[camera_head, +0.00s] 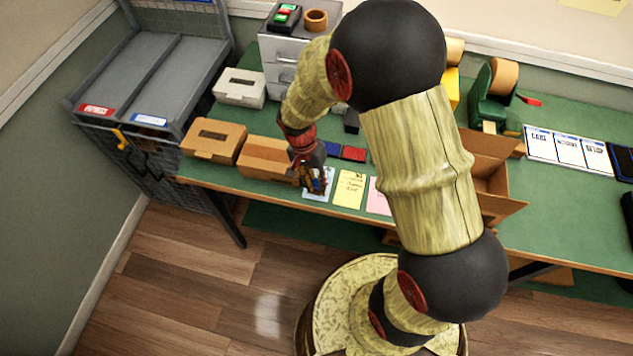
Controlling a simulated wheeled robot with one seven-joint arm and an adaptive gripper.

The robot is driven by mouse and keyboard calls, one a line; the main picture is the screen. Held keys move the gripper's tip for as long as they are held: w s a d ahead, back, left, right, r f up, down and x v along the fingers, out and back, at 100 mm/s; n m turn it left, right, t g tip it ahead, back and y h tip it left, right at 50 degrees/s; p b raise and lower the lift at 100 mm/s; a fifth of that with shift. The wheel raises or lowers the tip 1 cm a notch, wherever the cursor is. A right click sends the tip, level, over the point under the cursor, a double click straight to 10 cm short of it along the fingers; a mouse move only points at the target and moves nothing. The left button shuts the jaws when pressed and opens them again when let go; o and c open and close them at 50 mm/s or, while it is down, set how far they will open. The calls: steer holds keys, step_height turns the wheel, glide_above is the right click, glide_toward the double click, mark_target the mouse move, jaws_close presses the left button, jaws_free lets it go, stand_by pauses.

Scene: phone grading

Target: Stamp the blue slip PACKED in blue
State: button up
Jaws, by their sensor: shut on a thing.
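The blue slip (326,192) lies near the front edge of the green table, left of the yellow slip (349,189) and the pink slip (377,199). My gripper (314,184) points down over the blue slip and hides much of it. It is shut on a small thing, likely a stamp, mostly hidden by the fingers. I cannot tell whether that thing touches the slip, nor read any mark on it. A blue ink pad (332,149) and a red ink pad (354,154) lie just behind the slips.
Cardboard boxes (213,141) (265,157) stand left of my gripper, with a pale box (239,87) behind. An open carton (492,180) and a green tape dispenser (493,92) stand right of my arm. My arm hides the table's middle.

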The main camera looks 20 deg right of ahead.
steer(key=shift+s+d+p+v, duration=0.2)
steer(key=shift+p+v, duration=0.55)
steer(key=shift+v, duration=0.35)
steer(key=shift+s+d+p+v, duration=0.15)
steer(key=shift+p+v, duration=0.6)
steer(key=shift+v, duration=0.4)
steer(key=shift+s+d+p+v, duration=0.1)
steer(key=shift+s+p+v, duration=0.1)
steer(key=shift+p+v, duration=0.75)
steer(key=shift+w+r, duration=0.1)
steer(key=shift+r, duration=0.2)
